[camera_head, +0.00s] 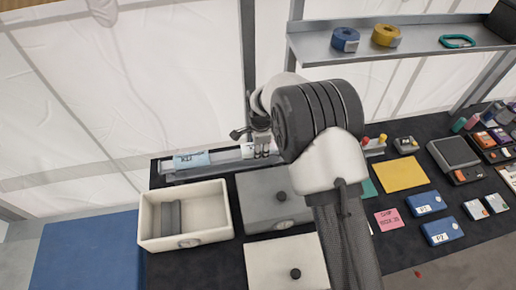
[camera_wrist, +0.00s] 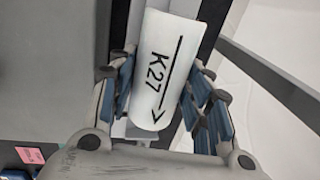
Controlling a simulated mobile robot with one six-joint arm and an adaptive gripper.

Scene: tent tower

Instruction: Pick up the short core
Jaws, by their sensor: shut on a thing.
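A short white core (camera_wrist: 157,75) marked K27 with an arrow lies between the fingers of my gripper (camera_wrist: 165,95) in the wrist view. The fingers are shut on it from both sides. In the head view my gripper (camera_head: 261,148) is at the right part of a long grey rack behind the boxes. The core's white end (camera_head: 247,151) just shows beside the fingers there, and my arm hides the rest. I cannot tell whether the core still touches the rack. A pale blue labelled roll (camera_head: 191,160) lies at the rack's left end.
An open cream box (camera_head: 147,220) holds a grey block (camera_head: 171,218). Lidded grey and cream boxes (camera_head: 258,205) stand to its right. A shelf (camera_head: 330,48) with tape rolls is above. The table's right side is crowded with cards, cases and a yellow sheet (camera_head: 401,174).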

